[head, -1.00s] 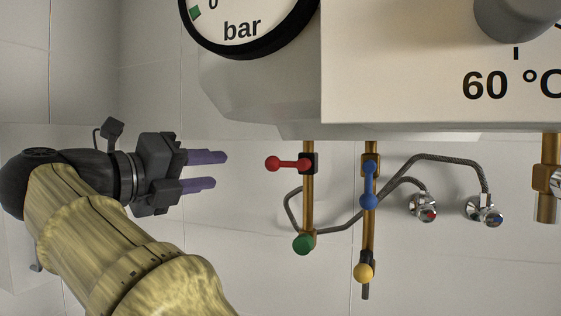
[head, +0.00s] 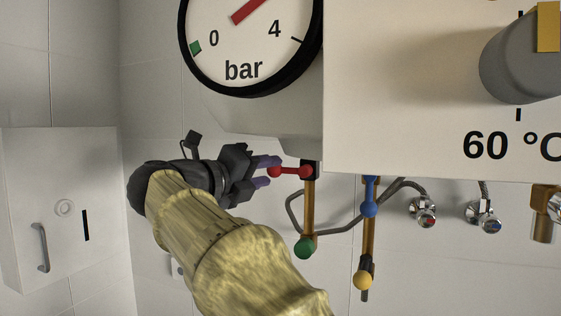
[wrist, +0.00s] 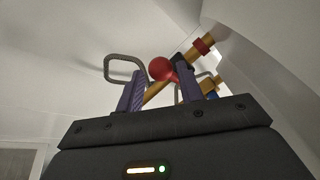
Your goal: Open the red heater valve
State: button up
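The red valve handle (head: 290,171) is a short lever lying level, its ball end pointing left, on a brass pipe below the heater. My gripper (head: 270,171) is at the ball end, coming from the left, with one purple finger above and one below. In the wrist view the red ball (wrist: 162,68) shows between the two spread fingers, closer to the right finger. My gripper looks open; I cannot tell whether a finger touches the ball.
The white heater (head: 420,100) with a round bar gauge (head: 250,50) hangs just above. A blue valve handle (head: 370,195), a green knob (head: 304,248) and a yellow knob (head: 363,280) are close by. A white cabinet (head: 50,200) is on the left wall.

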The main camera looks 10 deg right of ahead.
aim_at(279, 170)
jog(key=p+x, duration=0.1)
jog(key=x, duration=0.3)
jog(key=shift+w+d, duration=0.2)
jog(key=shift+d, duration=0.15)
jog(key=shift+c, duration=0.5)
grip_shut()
jog(key=shift+a, duration=0.15)
